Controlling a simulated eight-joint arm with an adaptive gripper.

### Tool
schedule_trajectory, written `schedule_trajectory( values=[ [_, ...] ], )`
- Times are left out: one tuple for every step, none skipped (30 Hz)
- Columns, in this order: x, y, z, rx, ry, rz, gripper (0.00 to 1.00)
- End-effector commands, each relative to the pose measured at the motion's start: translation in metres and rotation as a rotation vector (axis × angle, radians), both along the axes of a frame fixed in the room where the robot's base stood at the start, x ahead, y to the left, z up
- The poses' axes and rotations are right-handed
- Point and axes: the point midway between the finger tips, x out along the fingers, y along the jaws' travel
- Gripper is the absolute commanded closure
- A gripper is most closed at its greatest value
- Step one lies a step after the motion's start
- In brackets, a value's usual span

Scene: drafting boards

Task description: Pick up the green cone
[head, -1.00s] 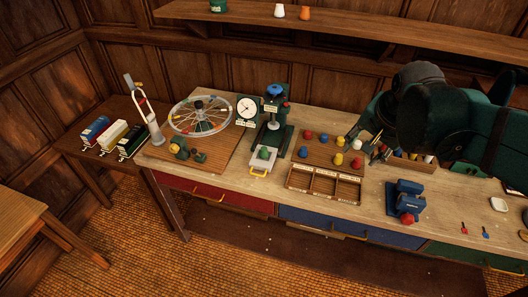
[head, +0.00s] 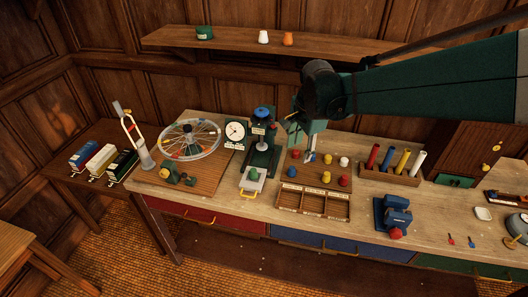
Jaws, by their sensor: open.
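A small green piece (head: 254,174), which looks like the green cone, sits on the pale tray with a yellow handle at the front of the green press. It is too small to make out its exact shape. My gripper (head: 300,132) hangs from the arm's end, to the right of the press and over the back of the peg board. It is open, with nothing seen in it, up and to the right of the green piece. Its fingertips are small and partly blend with the things behind.
The press (head: 262,148) with a blue knob stands behind the tray. The board (head: 313,171) holds red, blue, yellow and white pieces. An empty compartment box (head: 313,203) lies in front. A spoked wheel (head: 190,139), clock (head: 236,132) and blue vise (head: 395,213) stand nearby.

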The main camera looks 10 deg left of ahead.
Motion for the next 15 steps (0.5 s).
schedule_trajectory(
  values=[
    [0.006, 0.011, -0.003, 0.001, 0.01, -0.014, 0.58],
    [0.008, 0.016, -0.006, 0.002, 0.016, -0.026, 0.58],
    [0.012, 0.023, -0.01, 0.002, 0.026, -0.041, 0.58],
    [0.014, 0.028, -0.013, 0.003, 0.032, -0.053, 0.58],
    [0.016, 0.034, -0.016, 0.003, 0.038, -0.065, 0.58],
    [0.019, 0.041, -0.02, 0.004, 0.047, -0.079, 0.58],
    [0.021, 0.046, -0.023, 0.003, 0.053, -0.09, 0.58],
    [0.023, 0.051, -0.026, 0.003, 0.06, -0.103, 0.58],
    [0.026, 0.059, -0.031, 0.003, 0.068, -0.119, 0.58],
    [0.028, 0.064, -0.034, 0.003, 0.073, -0.131, 0.58],
    [0.03, 0.07, -0.038, 0.003, 0.08, -0.141, 0.58],
    [0.032, 0.077, -0.043, 0.002, 0.088, -0.156, 0.58],
    [0.033, 0.082, -0.046, 0.001, 0.094, -0.169, 0.58],
    [0.035, 0.088, -0.05, 0.0, 0.1, -0.18, 0.58],
    [0.038, 0.095, -0.055, -0.001, 0.108, -0.196, 0.58]
  ],
)
